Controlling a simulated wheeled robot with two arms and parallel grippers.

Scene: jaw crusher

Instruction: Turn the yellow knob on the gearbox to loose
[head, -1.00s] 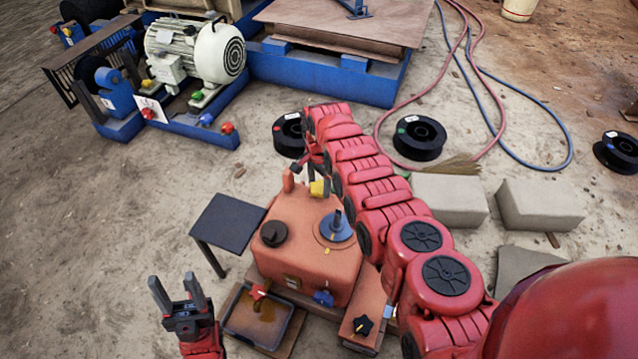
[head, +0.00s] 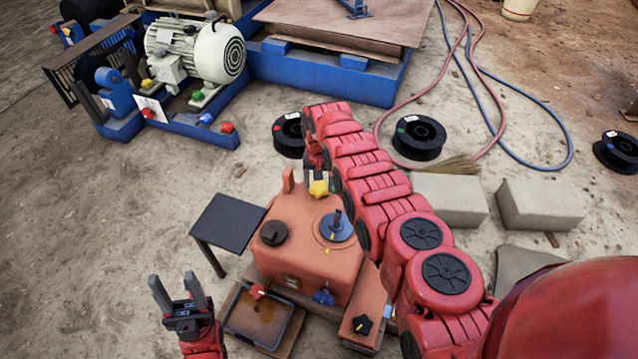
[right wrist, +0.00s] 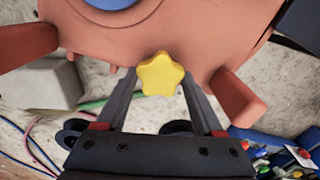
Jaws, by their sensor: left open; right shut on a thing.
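The orange gearbox (head: 290,220) stands in the lower middle of the head view. Its star-shaped yellow knob (head: 319,188) is at the far edge of the box. My right gripper (head: 318,179) reaches it from the far side and is shut on the knob. In the right wrist view the yellow knob (right wrist: 160,75) lies between the two fingers, one on each side. The exact finger contact is hard to see. My left gripper (head: 177,297) is open and empty, left of the gearbox and apart from it. No loose or tight marking is readable.
A drip tray (head: 233,334) is in front, and a small dark table (head: 225,222) stands left. Concrete blocks (head: 541,205) lie right. Ground left of the table is clear.

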